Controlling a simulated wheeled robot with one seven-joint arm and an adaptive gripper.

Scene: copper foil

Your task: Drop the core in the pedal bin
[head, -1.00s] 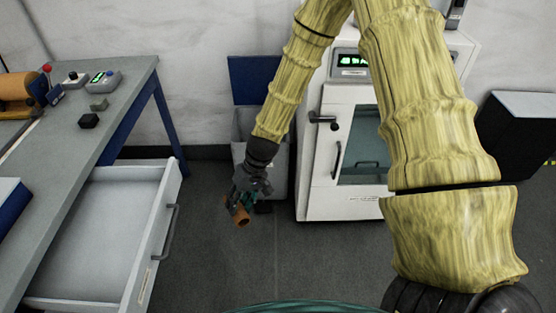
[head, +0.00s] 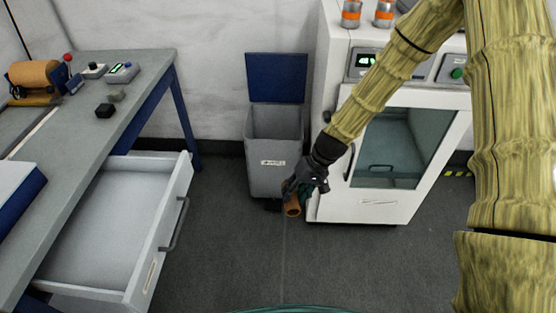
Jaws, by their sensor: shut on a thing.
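My gripper (head: 298,190) is shut on the core (head: 292,208), a small brown-orange tube with a dark open end. It holds the core in the air, in front of the lower right part of the pedal bin in the picture. The pedal bin (head: 266,178) is a grey box with a white label on its front. Its blue lid (head: 276,78) stands raised against the wall, and the bin's mouth is open. The core is outside the bin and appears lower than its rim. A dark pedal at the bin's foot is partly hidden.
A white cabinet (head: 380,208) with a glass door stands right of the bin, close to my arm. Left is a grey bench (head: 150,75) with an open, empty-looking drawer (head: 100,235). A copper-coloured roll (head: 40,78) sits on the bench. The floor (head: 230,255) between is clear.

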